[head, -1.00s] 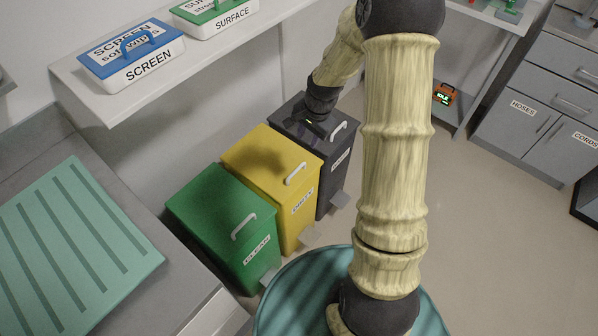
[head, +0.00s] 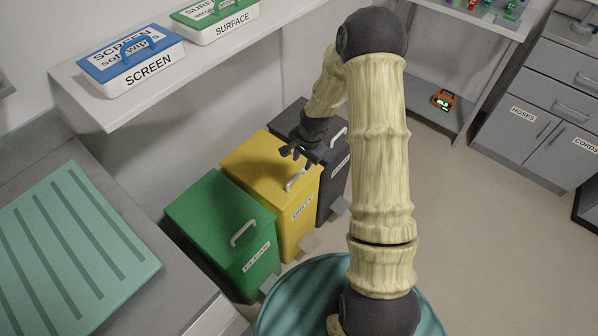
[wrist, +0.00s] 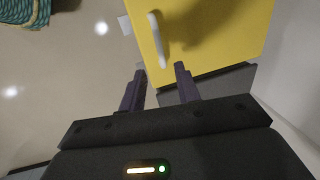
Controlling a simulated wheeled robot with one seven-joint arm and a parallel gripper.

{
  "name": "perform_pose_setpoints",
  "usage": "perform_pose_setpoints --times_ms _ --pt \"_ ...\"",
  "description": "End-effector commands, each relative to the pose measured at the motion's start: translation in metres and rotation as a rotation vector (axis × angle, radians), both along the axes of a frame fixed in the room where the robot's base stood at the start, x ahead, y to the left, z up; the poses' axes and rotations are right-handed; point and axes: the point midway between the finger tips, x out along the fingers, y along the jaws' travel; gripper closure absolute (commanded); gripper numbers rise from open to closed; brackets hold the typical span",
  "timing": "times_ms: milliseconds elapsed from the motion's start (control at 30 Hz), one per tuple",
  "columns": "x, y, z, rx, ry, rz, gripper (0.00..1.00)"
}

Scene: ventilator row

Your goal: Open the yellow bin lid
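The yellow bin (head: 268,184) stands between the green and the dark bin, with its lid shut. A white handle (head: 296,180) sits on the lid near its front edge, partly hidden by my gripper in the head view. The lid also shows in the wrist view (wrist: 215,35), with the handle (wrist: 157,40) ahead of my fingertips. My gripper (wrist: 160,72) is open and empty, its two dark fingers apart. In the head view my gripper (head: 290,152) hangs above the back right part of the yellow lid, apart from the handle.
The green bin (head: 215,215) is on the left and the dark bin (head: 330,180) on the right, both shut. A shelf (head: 105,108) with blue and green boxes overhangs at the back left. Open floor lies to the right.

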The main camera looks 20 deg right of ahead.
Motion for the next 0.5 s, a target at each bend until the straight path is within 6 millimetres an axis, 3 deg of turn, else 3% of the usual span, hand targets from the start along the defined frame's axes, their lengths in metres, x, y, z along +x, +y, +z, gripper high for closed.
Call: perform_pose_setpoints --times_ms 300,500 --pt "0.008 0.007 -0.056 0.000 0.003 0.001 0.68" --pt "0.012 0.009 -0.074 0.000 0.000 0.000 0.68"
